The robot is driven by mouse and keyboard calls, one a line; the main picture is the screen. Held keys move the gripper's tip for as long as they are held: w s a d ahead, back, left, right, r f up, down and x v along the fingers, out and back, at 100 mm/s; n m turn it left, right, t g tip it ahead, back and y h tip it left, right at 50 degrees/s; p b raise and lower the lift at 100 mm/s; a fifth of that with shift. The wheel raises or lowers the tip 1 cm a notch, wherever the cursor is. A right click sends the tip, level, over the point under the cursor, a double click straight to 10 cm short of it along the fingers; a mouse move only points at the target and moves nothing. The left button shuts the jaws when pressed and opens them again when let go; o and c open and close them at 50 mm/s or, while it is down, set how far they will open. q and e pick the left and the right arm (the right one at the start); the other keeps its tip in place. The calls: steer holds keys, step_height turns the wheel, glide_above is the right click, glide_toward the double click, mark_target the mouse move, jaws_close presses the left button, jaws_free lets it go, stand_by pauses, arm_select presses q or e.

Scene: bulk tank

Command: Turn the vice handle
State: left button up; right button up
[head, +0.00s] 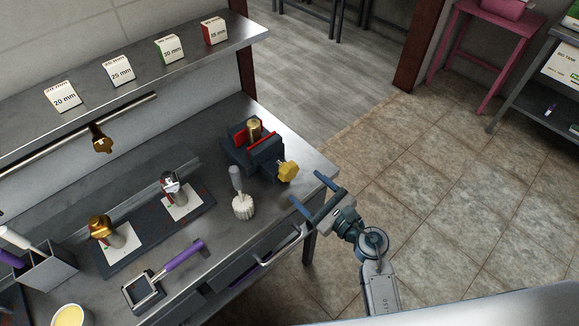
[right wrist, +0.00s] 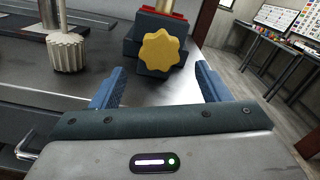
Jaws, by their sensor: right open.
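The vice (head: 255,148) is dark blue-grey with red jaw faces and stands near the right end of the steel bench. A brass cylinder (head: 254,130) sits between its jaws. Its yellow lobed handle (head: 288,171) faces the right front; in the right wrist view the handle (right wrist: 160,50) is ahead, above the space between the fingers. My right gripper (head: 314,204) is open and empty, just off the bench edge, in front of the handle and apart from it. In the right wrist view its blue fingers (right wrist: 160,88) are wide apart. My left gripper is not in view.
A white fluted tool with a grey handle (head: 242,206) stands left of the vice. A purple-handled tool (head: 180,256), fittings on a dark mat (head: 150,232) and a drawer handle (head: 280,247) are nearby. Open tiled floor (head: 420,200) lies to the right.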

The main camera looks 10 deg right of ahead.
mark_target(291, 174)
steer(key=p+x, duration=0.2)
steer(key=x, duration=0.6)
steer(key=shift+s+r, duration=0.1)
steer(key=shift+r, duration=0.1)
steer(key=shift+w+a+f, duration=0.15)
steer(key=shift+w+a, duration=0.2)
steer(key=shift+w, duration=0.2)
steer(key=c, duration=1)
steer(key=shift+o, duration=0.2)
steer(key=shift+p, duration=0.3)
steer(key=m+p, duration=0.2)
steer(key=m, duration=0.1)
steer(key=shift+m, duration=0.3)
steer(key=shift+m+p, duration=0.85)
steer(key=shift+m, duration=0.75)
